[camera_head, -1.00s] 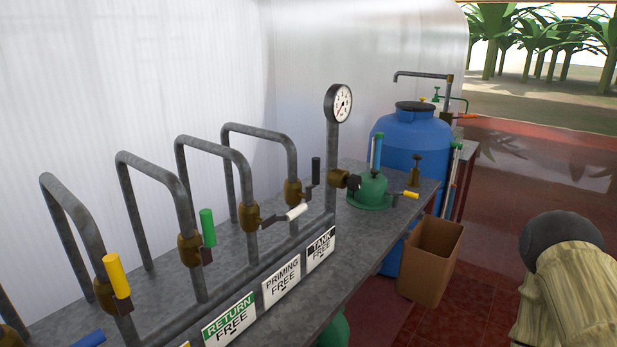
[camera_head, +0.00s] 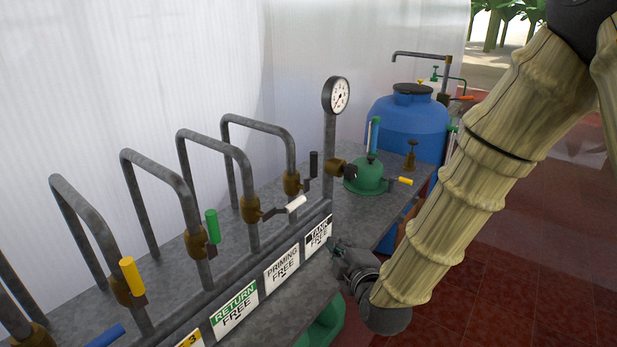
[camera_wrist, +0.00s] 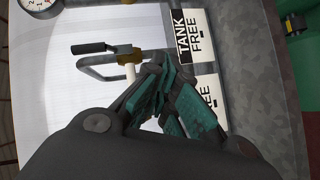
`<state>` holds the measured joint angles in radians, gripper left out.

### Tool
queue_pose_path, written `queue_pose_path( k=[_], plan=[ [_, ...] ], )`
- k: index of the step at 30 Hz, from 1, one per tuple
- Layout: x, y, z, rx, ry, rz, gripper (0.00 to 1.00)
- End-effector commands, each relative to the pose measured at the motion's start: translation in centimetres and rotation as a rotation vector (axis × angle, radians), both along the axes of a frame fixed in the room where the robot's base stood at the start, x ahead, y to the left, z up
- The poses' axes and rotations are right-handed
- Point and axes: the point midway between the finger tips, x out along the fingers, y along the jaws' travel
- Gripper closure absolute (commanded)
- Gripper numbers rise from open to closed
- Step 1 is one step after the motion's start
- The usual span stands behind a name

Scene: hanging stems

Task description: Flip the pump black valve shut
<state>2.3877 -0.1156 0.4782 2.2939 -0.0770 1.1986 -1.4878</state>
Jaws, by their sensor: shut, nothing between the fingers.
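The black valve handle (camera_head: 313,163) stands upright beside its brass valve body (camera_head: 292,182), on the pipe nearest the gauge. In the wrist view the black handle (camera_wrist: 90,47) shows at upper left, joined to the brass body (camera_wrist: 128,57). The black-topped TANK FREE sign (camera_head: 318,236) hangs below it. My gripper (camera_head: 336,250) is at the bench's front edge, beside and lower than that sign, clear of the handle. In the wrist view my gripper's teal-padded fingers (camera_wrist: 165,75) look shut and empty, pointing toward the pipes.
A white handle (camera_head: 296,204) sticks out sideways on the neighbouring valve. Green (camera_head: 212,226) and yellow (camera_head: 132,276) handles stand further left. The pressure gauge (camera_head: 336,95) rises just right of the black valve. A green pump (camera_head: 369,178) and a blue tank (camera_head: 405,130) are behind.

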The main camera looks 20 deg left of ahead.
Motion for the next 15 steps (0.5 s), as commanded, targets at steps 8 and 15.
queue_pose_path(
  k=[8, 15],
  plan=[
    [-0.2, 5.3, 10.8, -0.12, -0.328, 0.096, 1.0],
    [-0.4, 6.0, 12.0, -0.139, -0.372, 0.106, 1.0]
  ],
)
